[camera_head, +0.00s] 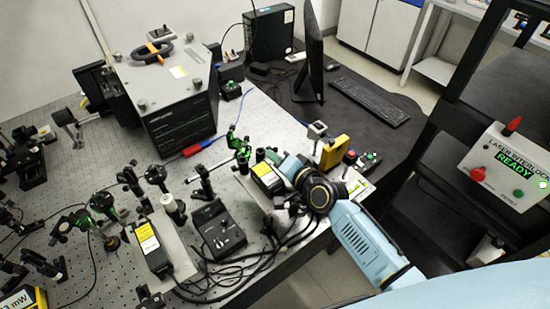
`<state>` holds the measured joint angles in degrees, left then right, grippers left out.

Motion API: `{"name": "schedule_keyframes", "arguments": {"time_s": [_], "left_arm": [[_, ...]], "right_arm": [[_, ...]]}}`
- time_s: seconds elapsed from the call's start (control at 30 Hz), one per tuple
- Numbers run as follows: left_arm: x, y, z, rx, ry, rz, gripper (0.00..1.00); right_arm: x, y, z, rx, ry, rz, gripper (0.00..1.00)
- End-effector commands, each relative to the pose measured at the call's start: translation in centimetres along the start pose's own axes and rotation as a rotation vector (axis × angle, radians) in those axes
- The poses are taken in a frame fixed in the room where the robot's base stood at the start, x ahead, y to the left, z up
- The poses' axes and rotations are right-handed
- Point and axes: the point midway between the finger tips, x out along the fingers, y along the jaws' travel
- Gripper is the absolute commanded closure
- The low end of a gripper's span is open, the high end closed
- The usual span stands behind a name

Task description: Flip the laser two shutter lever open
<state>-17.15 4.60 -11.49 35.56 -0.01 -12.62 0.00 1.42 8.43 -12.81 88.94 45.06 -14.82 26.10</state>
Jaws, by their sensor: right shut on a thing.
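My right arm reaches in from the lower right. Its gripper (287,168) is shut at the far end of a laser box with a yellow and white label (265,175), near the right edge of the optical table. The gripper and wrist cover the shutter lever, so its position cannot be seen; what the fingers hold is hidden but appears to be the lever. Another labelled black laser box (152,248) lies on a pale base to the left, clear of the gripper. My left gripper is not in view.
A black controller box (219,230) with cables stands left of my wrist. Several optic posts crowd the optical table (110,160). A yellow block (335,152) stands just beyond my wrist. A large grey instrument (168,90), monitor (314,50) and keyboard (370,95) are behind. A READY interlock box (507,166) is at right.

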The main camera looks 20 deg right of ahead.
Motion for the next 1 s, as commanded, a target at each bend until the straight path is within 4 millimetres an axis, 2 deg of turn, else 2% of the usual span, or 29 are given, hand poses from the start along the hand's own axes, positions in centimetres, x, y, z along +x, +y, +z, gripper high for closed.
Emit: {"name": "schedule_keyframes", "arguments": {"time_s": [0.03, 0.07, 0.2, 0.57, 0.77, 1.0], "left_arm": [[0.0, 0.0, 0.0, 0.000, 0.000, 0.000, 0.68], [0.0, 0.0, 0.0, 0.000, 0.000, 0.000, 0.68], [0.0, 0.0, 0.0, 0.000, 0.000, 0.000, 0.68], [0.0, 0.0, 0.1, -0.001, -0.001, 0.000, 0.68], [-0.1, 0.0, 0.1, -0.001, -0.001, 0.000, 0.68], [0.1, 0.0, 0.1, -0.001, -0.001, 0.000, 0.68]], "right_arm": [[0.0, 0.0, -0.2, 0.001, 0.004, -0.001, 1.00], [0.0, 0.0, -0.2, 0.001, 0.004, -0.001, 0.91], [0.0, -0.1, -0.2, 0.000, 0.004, -0.001, 0.73], [-0.4, 0.0, -0.1, 0.000, 0.002, 0.000, 0.73], [-3.1, 0.0, -0.1, 0.001, 0.002, 0.001, 0.73], [-8.4, 0.1, 0.0, -0.001, 0.002, 0.001, 0.73]]}}
